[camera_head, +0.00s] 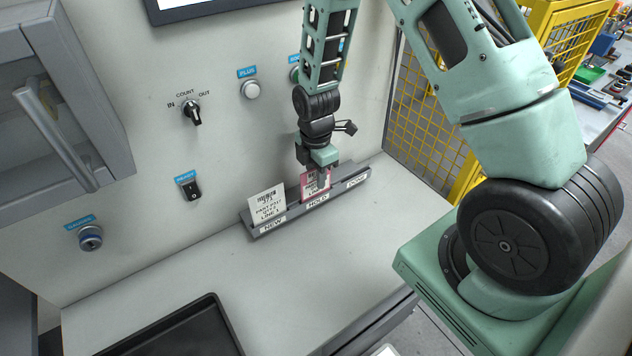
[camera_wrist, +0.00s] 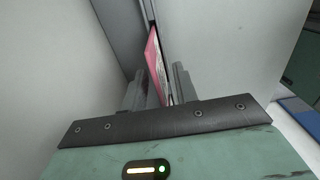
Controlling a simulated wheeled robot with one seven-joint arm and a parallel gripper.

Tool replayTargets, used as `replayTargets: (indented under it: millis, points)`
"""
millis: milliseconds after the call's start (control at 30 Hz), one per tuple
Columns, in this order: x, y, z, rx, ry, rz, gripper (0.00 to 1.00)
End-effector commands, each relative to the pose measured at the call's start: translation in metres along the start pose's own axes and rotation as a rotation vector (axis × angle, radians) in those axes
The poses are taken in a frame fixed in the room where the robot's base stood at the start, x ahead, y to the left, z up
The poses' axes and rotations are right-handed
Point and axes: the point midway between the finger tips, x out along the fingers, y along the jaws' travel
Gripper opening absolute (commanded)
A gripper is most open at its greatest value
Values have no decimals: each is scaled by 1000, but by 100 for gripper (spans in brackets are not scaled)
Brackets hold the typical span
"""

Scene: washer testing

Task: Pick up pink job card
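The pink job card (camera_head: 316,188) stands in the HOLD slot of the grey card holder (camera_head: 297,214) on the worktop. In the head view my gripper (camera_head: 318,175) is at the card's top and hides part of it. In the wrist view the pink card (camera_wrist: 157,62) shows edge-on between the two fingers of my gripper (camera_wrist: 160,88), with a gap beside it. The fingers look open around the card, not closed on it.
A white card (camera_head: 268,205) stands in the NEW slot, left of the pink one. The right slot is empty. A panel with knob (camera_head: 192,111), switch (camera_head: 190,188) and buttons rises behind. A black tray (camera_head: 190,335) lies at the front; the worktop between is clear.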

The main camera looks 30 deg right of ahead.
Motion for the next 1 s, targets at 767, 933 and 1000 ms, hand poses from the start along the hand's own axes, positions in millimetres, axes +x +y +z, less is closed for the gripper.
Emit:
replayTargets:
  millis: [767,933,1000]
  points:
    - [4,0,0,0,0,0,0]
    - [-3,0,0,0,0,1,0]
    - [-10,0,0,1,0,1,0]
